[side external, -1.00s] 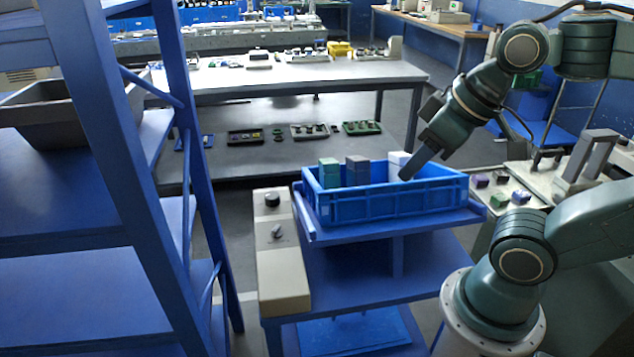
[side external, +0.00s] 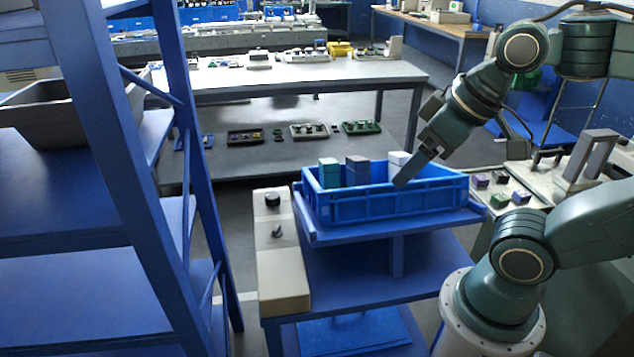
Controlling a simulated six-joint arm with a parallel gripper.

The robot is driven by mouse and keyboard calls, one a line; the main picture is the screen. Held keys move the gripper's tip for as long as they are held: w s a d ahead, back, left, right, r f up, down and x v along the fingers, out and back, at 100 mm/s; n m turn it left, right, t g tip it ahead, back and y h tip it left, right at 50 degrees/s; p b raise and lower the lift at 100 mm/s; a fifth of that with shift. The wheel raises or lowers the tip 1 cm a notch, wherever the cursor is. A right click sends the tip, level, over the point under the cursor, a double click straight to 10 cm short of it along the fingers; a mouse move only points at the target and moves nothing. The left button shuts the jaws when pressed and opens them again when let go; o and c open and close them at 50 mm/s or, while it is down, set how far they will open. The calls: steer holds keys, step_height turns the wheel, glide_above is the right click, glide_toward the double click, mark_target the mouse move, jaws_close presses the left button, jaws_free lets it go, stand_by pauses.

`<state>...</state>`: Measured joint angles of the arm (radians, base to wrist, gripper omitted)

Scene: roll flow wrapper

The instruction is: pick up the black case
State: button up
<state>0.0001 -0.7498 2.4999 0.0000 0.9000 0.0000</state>
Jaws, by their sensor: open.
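A blue crate (side external: 345,208) stands on a blue stand. In its left half is a dark, blackish box (side external: 357,170), which looks like the black case; its lower part is hidden by the crate wall. My gripper (side external: 401,182) points down and left into the right half of the crate, to the right of the dark box and apart from it. It is open, and nothing shows between its fingers, though the gap is hard to see from this side.
A beige control panel (side external: 279,250) is left of the crate. A machine with small coloured blocks (side external: 499,201) is at the right.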

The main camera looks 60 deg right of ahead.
steer(key=w+d+r+m+g, duration=0.25)
steer(key=w+d, duration=0.25)
steer(key=w, duration=0.5)
steer(key=m+g, duration=0.3)
steer(key=m, duration=0.3)
glide_above(360, 159)
step_height(360, 159, down, 16)
steer(key=shift+d+f, duration=0.15)
steer(key=shift+d, duration=0.2)
steer(key=shift+f, duration=0.1)
steer(key=shift+a+f, duration=0.1)
steer(key=shift+f, duration=4.1)
